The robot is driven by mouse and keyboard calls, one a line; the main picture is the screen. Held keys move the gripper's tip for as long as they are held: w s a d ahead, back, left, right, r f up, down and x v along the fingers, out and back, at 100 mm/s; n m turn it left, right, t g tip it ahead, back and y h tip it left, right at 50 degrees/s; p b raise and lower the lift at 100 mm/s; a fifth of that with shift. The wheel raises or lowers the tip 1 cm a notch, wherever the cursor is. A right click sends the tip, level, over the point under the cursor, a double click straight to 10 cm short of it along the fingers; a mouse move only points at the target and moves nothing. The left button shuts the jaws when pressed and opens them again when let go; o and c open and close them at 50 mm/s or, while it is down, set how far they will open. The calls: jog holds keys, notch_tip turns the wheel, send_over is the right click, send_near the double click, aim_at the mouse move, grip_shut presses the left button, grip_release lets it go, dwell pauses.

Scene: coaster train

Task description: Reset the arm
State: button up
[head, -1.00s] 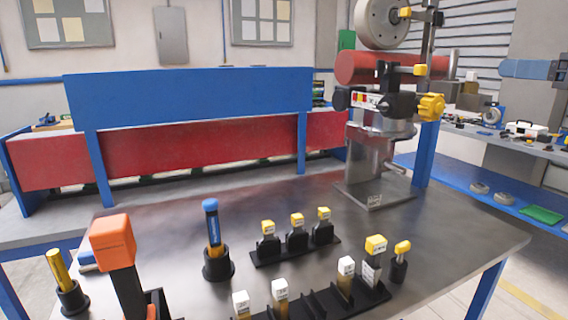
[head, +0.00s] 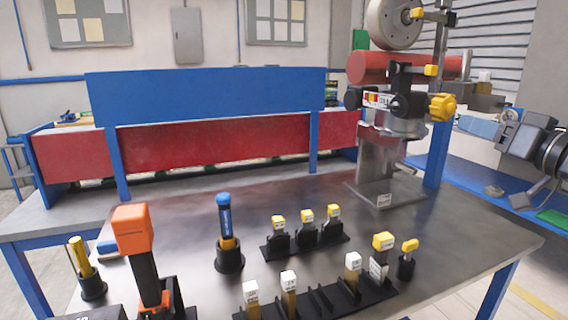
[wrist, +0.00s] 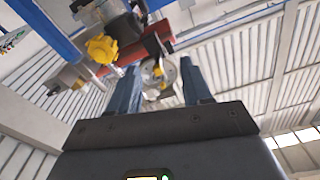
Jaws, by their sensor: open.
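My gripper (head: 478,126) is at the right of the head view, raised beside the red-drum machine and above the blue shelf level. In the wrist view my gripper (wrist: 160,88) shows two blue fingers spread apart, with nothing between them touching either finger. Beyond the fingers I see the machine's wheel and red drum (wrist: 160,40) and its yellow knob (wrist: 103,49). My arm's dark wrist (head: 530,137) is tilted, with the fingers pointing left.
The machine (head: 385,150) stands on the metal table (head: 300,220) at the back right. An orange-headed mallet (head: 132,230), a blue-tipped tool (head: 225,220), a yellow-handled tool (head: 80,258) and racks of yellow- and white-capped stamps (head: 305,235) stand nearer.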

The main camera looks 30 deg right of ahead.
jog(key=w+a+f+m+g, duration=0.1)
jog(key=w+a+f, duration=0.1)
jog(key=a+f, duration=0.45)
jog(key=w+a+f+m, duration=0.15)
jog(key=a+f, duration=0.25)
jog(key=f, duration=0.5)
jog(key=s+a+f+g, duration=0.2)
jog(key=s+a+f, duration=0.2)
jog(key=a+f, duration=0.65)
jog(key=s+a+f+n+y, duration=0.1)
jog(key=s+a+n, duration=0.3)
jog(key=s+a, duration=0.4)
jog(key=s+a+f+n+y, duration=0.2)
jog(key=s+a, duration=0.6)
jog(key=s, duration=0.6)
jog(key=shift+s+n+y, duration=0.3)
jog(key=shift+n+y, duration=0.6)
jog(key=shift+n, duration=0.35)
